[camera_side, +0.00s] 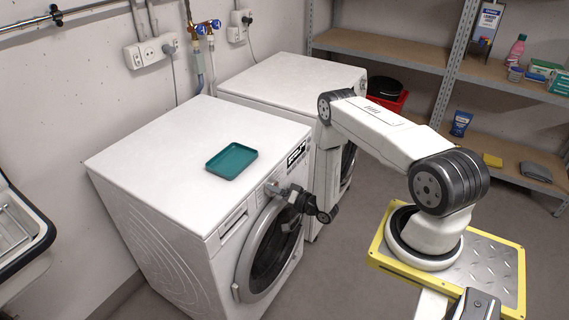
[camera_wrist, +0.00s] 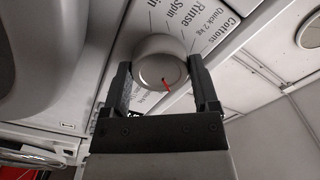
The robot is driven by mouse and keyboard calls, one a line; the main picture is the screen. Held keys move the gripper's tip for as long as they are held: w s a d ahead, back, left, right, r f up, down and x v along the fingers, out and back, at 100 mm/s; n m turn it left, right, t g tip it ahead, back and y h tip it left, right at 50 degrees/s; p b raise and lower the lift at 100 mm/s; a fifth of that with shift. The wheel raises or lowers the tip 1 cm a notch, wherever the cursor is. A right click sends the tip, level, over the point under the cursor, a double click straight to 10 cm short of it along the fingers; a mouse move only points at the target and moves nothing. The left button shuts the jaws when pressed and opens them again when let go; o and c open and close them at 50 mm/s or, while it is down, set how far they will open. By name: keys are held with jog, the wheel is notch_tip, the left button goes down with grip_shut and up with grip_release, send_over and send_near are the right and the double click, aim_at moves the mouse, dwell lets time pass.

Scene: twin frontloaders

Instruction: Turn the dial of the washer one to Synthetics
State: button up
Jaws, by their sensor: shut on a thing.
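The dial (camera_wrist: 160,62) is a round silver knob with a red pointer mark on its face, in the middle of the wrist view. My gripper (camera_wrist: 163,85) has one finger on each side of the dial and is shut on it. Printed labels around it include Spin, Rinse, Quick 2 kg and Cottons; those below are partly hidden by the dial and fingers. The red mark points down and slightly right in the picture.
A teal tray (camera_side: 231,161) lies on top of the nearer washer. A second white machine (camera_side: 290,80) stands behind it. Shelves (camera_side: 390,50) with bottles and boxes line the back right. A red basket (camera_side: 390,100) is on the floor.

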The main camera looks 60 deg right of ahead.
jog(key=shift+s+f+m, duration=0.1)
jog(key=shift+m, duration=0.5)
jog(key=o, duration=1.1)
jog(key=shift+s, duration=3.9)
